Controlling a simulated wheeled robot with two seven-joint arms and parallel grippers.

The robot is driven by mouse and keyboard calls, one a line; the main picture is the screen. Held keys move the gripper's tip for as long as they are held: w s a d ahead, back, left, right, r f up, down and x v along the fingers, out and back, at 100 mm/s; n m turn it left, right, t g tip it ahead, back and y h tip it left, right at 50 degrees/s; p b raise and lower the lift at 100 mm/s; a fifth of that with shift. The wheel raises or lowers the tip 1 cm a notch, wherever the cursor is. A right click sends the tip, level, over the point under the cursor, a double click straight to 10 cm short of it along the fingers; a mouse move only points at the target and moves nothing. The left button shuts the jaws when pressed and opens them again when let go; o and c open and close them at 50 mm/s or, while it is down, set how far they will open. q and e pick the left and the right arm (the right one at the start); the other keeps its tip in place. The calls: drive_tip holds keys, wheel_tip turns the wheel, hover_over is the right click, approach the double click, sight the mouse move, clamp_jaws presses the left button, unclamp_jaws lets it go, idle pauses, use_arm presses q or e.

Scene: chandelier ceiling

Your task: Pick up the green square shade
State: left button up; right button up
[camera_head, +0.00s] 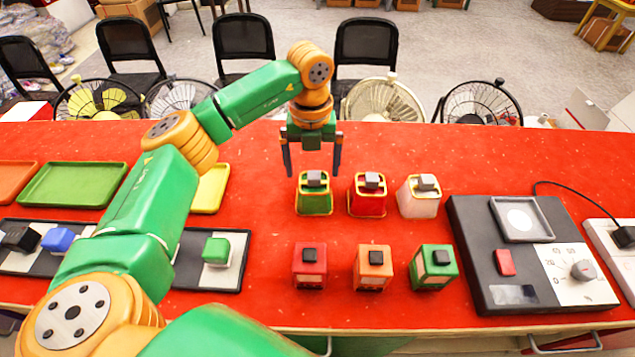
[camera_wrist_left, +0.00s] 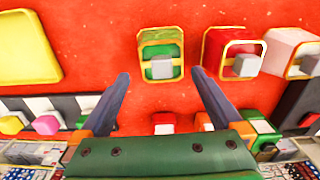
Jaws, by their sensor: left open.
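A green square shade (camera_head: 314,202) with yellow edges and a grey block on top stands on the red table, at the left end of the back row. It also shows in the left wrist view (camera_wrist_left: 147,52), upper middle. My left gripper (camera_head: 312,163) is open and empty, fingers pointing down, just behind and above this shade in the head view. In the wrist view the shade lies beyond the fingertips (camera_wrist_left: 160,76), lined up with the gap between them, with no visible contact. My right gripper is not in view.
A red shade (camera_head: 367,206) and a whitish one (camera_head: 418,206) stand to the right. In front are red (camera_head: 310,278), orange (camera_head: 373,281) and green (camera_head: 445,271) boxes. A dark device (camera_head: 467,250) sits at right. Trays, including a green one (camera_head: 72,186), lie left.

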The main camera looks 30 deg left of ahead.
sight(314, 175)
use_arm(q)
drive_tip(key=f+p, duration=0.1)
drive_tip(key=f, duration=0.3)
drive_tip(key=shift+w+f, duration=0.1)
drive_tip(key=shift+w, duration=0.1)
drive_tip(key=shift+w+f, duration=0.1)
drive_tip(key=c, duration=1.2)
